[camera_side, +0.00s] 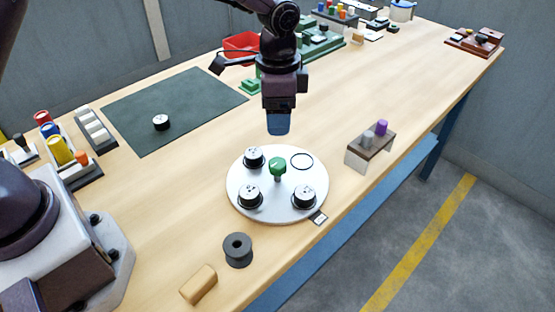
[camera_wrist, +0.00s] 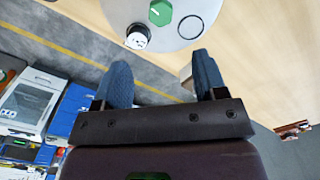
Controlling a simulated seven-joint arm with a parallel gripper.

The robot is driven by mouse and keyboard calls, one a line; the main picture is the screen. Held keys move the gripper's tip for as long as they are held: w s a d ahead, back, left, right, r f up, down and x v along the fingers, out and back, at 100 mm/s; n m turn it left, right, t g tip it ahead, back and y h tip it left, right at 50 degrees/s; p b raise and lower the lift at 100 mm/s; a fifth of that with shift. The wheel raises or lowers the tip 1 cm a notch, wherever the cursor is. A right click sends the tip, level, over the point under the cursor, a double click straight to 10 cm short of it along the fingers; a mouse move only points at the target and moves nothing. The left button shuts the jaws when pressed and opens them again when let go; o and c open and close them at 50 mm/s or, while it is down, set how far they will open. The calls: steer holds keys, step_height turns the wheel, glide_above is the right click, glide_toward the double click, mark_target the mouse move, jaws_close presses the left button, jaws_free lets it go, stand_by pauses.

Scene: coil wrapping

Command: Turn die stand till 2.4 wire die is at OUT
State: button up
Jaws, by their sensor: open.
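The die stand (camera_side: 276,208) is a round white turntable near the table's front edge, with a green knob (camera_side: 278,167) at its centre. Three black dies with white tops sit on it: back left (camera_side: 254,157), front left (camera_side: 250,196) and front right (camera_side: 304,197). The back right place is an empty black ring (camera_side: 301,162). Their markings are too small to read. A small tag (camera_side: 319,218) lies at the stand's front right edge; its text is unreadable. My gripper (camera_side: 279,128) hangs above and behind the knob, apart from it. In the wrist view its blue fingers (camera_wrist: 163,82) are spread and empty.
Another black die (camera_side: 161,122) lies on the dark green mat (camera_side: 175,108). A small wooden rack (camera_side: 370,146) with grey and purple pegs stands right of the stand. A dark spool (camera_side: 238,250) and a tan block (camera_side: 198,284) lie in front. Table is clear around the stand.

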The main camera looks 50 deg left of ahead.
mark_target(278, 162)
step_height(278, 162, down, 13)
steer(key=shift+r, duration=0.15)
stand_by(0.4)
steer(key=shift+c, duration=0.4)
jaws_close()
